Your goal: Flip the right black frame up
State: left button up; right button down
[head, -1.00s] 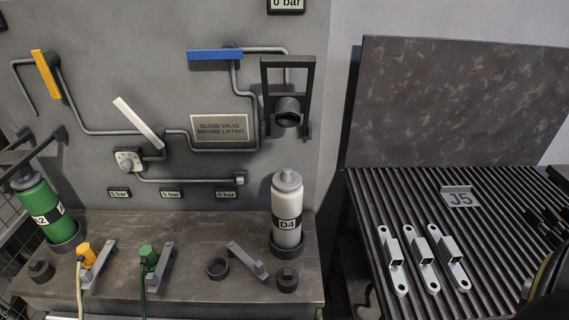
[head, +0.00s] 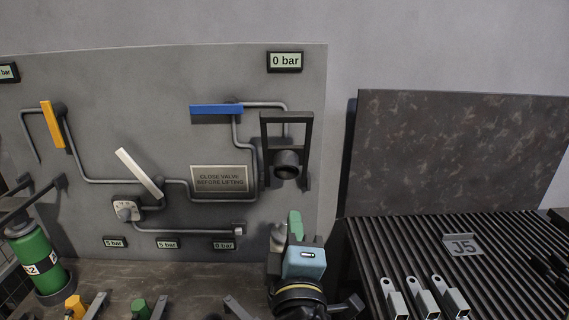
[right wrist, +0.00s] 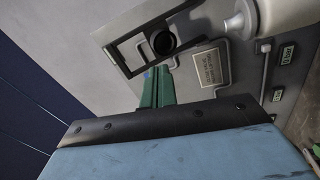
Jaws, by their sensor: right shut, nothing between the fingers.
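The right black frame (head: 286,117) stands upright against the grey panel (head: 140,85), with its bar at the top and a round black socket (head: 287,163) between its sides. My right gripper (head: 295,224) is below the frame in the head view, its green fingers together and pointing up, empty and apart from the frame. In the right wrist view the green fingers (right wrist: 157,87) point towards the panel, with the frame (right wrist: 117,58) beyond them. The white bottle (right wrist: 275,14) shows at top right there; my gripper mostly hides it in the head view. My left gripper is out of view.
The left black frame (head: 28,201) sticks out lowered above a green bottle (head: 36,260). A blue valve handle (head: 216,110) and pipes lie left of the right frame. A ribbed table (head: 400,240) with several metal brackets stands at right.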

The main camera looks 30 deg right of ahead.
notch_tip(320, 180, up, 6)
jog(key=a+n+t+h, duration=0.2)
jog(key=t, duration=0.1)
jog(key=p, duration=0.5)
send_near(285, 116)
jog(key=x, duration=0.5)
jog(key=shift+w+d, duration=0.1)
jog(key=shift+w, duration=0.15)
jog(key=shift+w+d+r, duration=0.15)
jog(key=shift+w+d, duration=0.15)
jog(key=shift+w, duration=0.2)
jog(key=w+r+p, duration=0.1)
jog(key=p, duration=0.1)
jog(key=w+d+r+g+p, duration=0.1)
jog(key=p, duration=0.2)
jog(key=shift+w+d+r+g+y+p, duration=0.2)
jog(key=shift+d+g+y+p, duration=0.1)
jog(key=shift+y, duration=0.1)
jog(key=x, duration=0.6)
jog(key=shift+w+d, duration=0.15)
jog(key=shift+w, duration=0.1)
